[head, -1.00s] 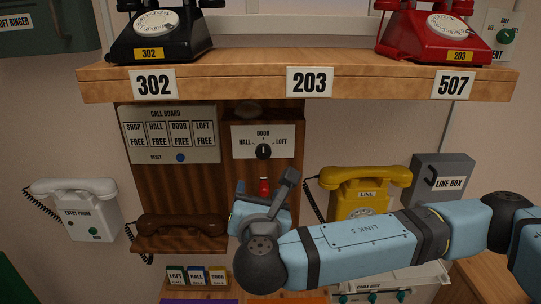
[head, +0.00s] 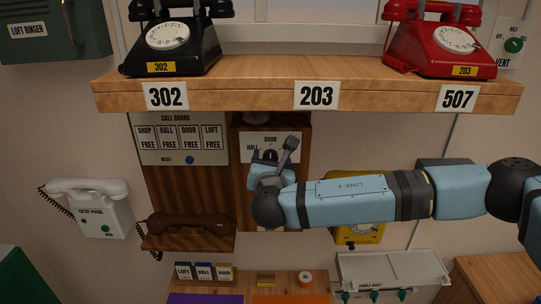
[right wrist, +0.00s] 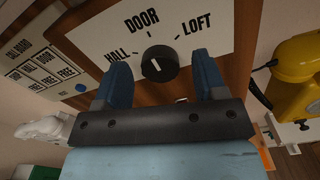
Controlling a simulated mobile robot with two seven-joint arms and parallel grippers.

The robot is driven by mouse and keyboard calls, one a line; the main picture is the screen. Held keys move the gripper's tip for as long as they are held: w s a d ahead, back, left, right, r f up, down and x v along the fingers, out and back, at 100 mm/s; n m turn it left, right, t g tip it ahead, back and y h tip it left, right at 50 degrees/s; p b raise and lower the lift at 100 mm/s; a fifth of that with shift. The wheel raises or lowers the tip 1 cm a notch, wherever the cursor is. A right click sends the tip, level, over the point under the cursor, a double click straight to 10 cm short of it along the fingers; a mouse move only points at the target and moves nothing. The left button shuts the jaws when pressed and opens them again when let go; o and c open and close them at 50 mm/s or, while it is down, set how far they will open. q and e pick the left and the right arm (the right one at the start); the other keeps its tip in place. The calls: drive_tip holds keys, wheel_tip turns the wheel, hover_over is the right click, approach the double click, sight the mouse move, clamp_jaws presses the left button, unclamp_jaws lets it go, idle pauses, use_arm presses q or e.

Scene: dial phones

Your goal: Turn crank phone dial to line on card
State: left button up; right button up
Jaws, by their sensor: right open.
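The crank phone is a wooden box (head: 299,180) on the wall with a white dial plate lettered HALL, DOOR and LOFT. Its black dial knob (right wrist: 160,63) shows in the right wrist view, with a small white mark on its face; I cannot tell which word the mark points at. My right gripper (right wrist: 160,60) is open, its two blue fingers on either side below the knob with nothing between them. In the head view my right gripper (head: 264,160) covers the plate's lower part. Small cards LOFT (head: 183,271), HALL (head: 203,271) and DOOR (head: 224,272) stand on the lower shelf. My left gripper is out of view.
A shelf (head: 400,98) above holds a black phone (head: 180,45) and a red phone (head: 440,45). A yellow phone (head: 358,233) hangs right of the box, partly behind my arm. A brown handset (head: 190,228), call board (head: 180,140) and white entry phone (head: 95,210) are to the left.

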drive_tip(key=shift+w, duration=0.3)
drive_tip(key=c, duration=0.9)
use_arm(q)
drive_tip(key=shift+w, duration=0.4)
use_arm(e)
drive_tip(key=shift+f, duration=0.1)
